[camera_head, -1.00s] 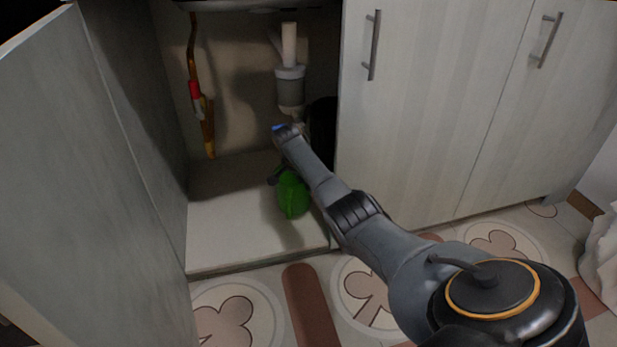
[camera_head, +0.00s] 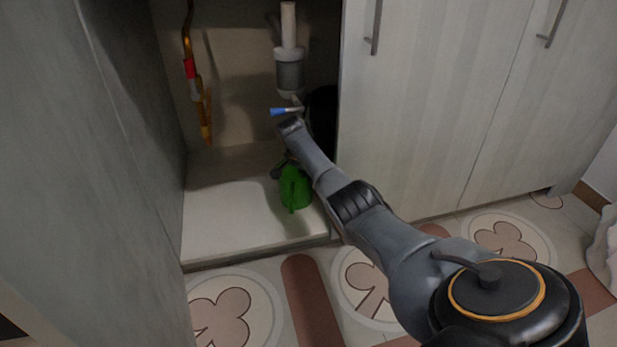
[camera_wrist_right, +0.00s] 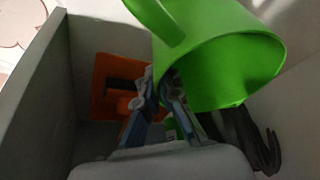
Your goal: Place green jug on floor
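The green jug (camera_head: 295,188) is at the right side of the open cabinet, low over its white bottom board, partly behind my right forearm. In the right wrist view the green jug (camera_wrist_right: 228,65) fills the upper right, tilted, with its handle at the top. My right gripper (camera_wrist_right: 163,78) has its fingers together at the jug's side and appears shut on it; the contact is partly hidden. In the head view this gripper is mostly hidden by the arm. The tiled floor (camera_head: 225,318) lies in front of the cabinet. My left gripper is not in view.
The cabinet bottom (camera_head: 225,225) is bare on the left. A grey drain pipe (camera_head: 289,72) and a yellow hose (camera_head: 205,130) hang inside. An open door (camera_head: 75,150) stands at left; closed doors (camera_head: 430,110) stand at right. An orange object (camera_wrist_right: 112,72) lies beyond the gripper.

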